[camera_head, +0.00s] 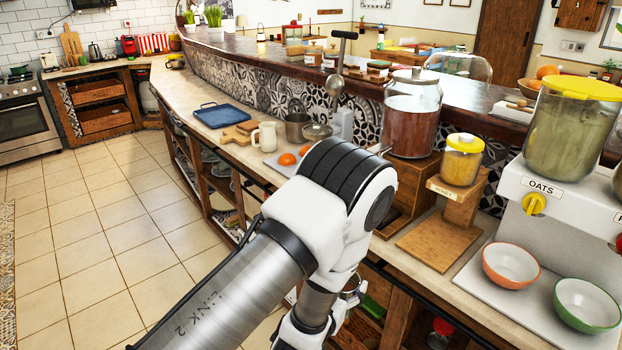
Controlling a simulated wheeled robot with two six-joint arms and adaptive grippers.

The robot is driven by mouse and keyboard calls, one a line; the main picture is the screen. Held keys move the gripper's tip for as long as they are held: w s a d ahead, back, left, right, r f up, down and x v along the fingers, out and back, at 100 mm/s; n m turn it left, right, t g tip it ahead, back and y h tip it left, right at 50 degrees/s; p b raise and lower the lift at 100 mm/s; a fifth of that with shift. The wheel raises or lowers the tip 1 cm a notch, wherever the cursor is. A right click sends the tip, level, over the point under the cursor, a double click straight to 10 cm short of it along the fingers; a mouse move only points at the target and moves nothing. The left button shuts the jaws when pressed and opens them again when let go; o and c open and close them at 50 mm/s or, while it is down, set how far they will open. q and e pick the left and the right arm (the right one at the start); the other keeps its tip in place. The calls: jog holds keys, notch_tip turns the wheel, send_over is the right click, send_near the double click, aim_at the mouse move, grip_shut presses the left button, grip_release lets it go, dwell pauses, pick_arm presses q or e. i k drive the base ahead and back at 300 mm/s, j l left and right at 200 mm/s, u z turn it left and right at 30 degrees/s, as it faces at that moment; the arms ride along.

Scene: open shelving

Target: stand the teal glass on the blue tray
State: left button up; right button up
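The blue tray (223,115) lies flat on the counter, left of centre. Its visible surface looks empty. I cannot make out a teal glass anywhere in this view. One of my arms rises from the bottom, bends at a large white and black joint in the middle and runs back down. This arm covers part of the counter and shelves behind it. No gripper fingers of either hand can be made out.
Wooden boards (240,132), a cream pitcher (265,137) and a metal pot (297,127) stand near the tray. A large jar (411,115), a honey jar (461,160) and two bowls (511,264) (587,304) occupy the right counter. The tiled floor (110,220) at left is clear.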

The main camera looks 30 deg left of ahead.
aim_at(220, 121)
jog(key=i+j, duration=0.1)
jog(key=j, duration=0.35)
jog(key=i+j, duration=0.1)
jog(key=j, duration=0.4)
jog(key=i+j, duration=0.1)
jog(key=j, duration=0.35)
jog(key=i+j, duration=0.1)
jog(key=j, duration=0.4)
jog(key=i+j, duration=0.1)
jog(key=j, duration=0.35)
jog(key=i+j, duration=0.1)
jog(key=j, duration=0.35)
jog(key=i+j, duration=0.15)
jog(key=j, duration=0.35)
